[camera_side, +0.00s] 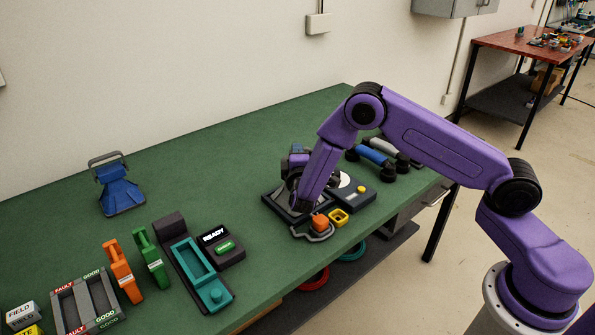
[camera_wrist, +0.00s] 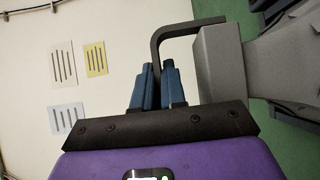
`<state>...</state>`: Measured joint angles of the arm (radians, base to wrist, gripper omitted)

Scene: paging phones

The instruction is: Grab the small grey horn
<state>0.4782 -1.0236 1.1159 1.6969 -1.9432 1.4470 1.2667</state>
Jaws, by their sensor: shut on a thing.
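The grey horn (camera_wrist: 225,60) fills the right of the wrist view, with a thin dark bent handle (camera_wrist: 175,29) on it. My gripper (camera_wrist: 158,70) is shut on this handle, its two blue-grey fingers on either side of the bar's end. In the side view my own arm covers most of the grip, at the middle of the green table, and I cannot make out the horn's outline there. A larger blue horn (camera_side: 119,190) stands apart at the table's far left.
Blue (camera_side: 372,155) and grey handsets lie behind. A teal cradle (camera_side: 187,258) and upright orange and green units stand left.

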